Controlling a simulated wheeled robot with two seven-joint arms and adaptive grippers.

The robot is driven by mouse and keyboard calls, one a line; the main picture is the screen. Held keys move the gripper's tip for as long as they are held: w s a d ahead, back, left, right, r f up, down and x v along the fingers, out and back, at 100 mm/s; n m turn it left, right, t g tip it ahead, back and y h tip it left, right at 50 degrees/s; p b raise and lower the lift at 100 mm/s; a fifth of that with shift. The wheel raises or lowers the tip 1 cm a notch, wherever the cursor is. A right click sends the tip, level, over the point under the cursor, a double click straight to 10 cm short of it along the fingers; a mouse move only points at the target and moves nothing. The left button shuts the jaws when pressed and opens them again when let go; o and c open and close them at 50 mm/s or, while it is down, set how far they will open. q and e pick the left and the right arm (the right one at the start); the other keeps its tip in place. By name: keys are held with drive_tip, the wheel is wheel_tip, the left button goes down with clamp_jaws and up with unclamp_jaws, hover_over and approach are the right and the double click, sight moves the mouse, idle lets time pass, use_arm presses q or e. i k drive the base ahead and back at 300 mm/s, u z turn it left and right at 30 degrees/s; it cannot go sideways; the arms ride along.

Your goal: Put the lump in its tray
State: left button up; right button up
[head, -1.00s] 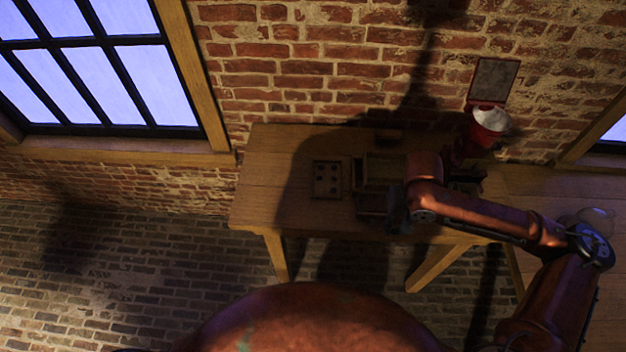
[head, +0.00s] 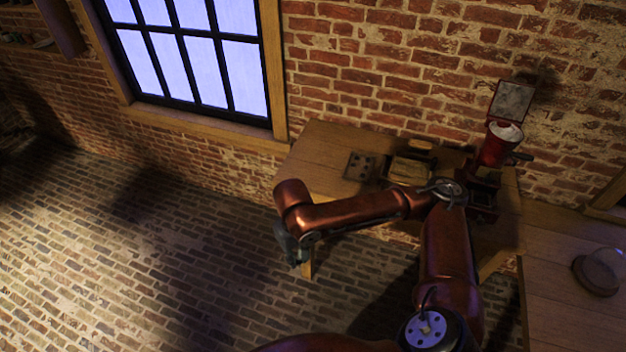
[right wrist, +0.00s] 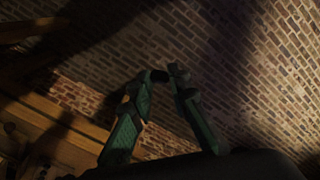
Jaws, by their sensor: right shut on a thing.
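My right gripper (head: 292,255) hangs over the brick floor, just off the front left edge of the wooden table. In the right wrist view its green fingers (right wrist: 166,76) come together on a small dark lump (right wrist: 159,75), mostly hidden between the tips. The lump cannot be made out in the head view. On the table, a shallow wooden tray (head: 408,172) lies partly behind my arm, and a dark plate with several round hollows (head: 360,166) lies to its left. I cannot tell which of these is the lump's tray. My left gripper is not in view.
A red machine with a pale-filled hopper (head: 500,145) stands at the table's right end. A small yellowish block (head: 420,144) lies behind the tray. The table's left end (head: 318,160) is bare.

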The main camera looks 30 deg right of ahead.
sight(351, 175)
drive_tip(key=u, duration=0.15)
drive_tip(key=i, duration=1.55)
drive_tip(key=z, duration=1.5)
drive_tip(key=i, duration=0.65)
drive_tip(key=z, duration=0.75)
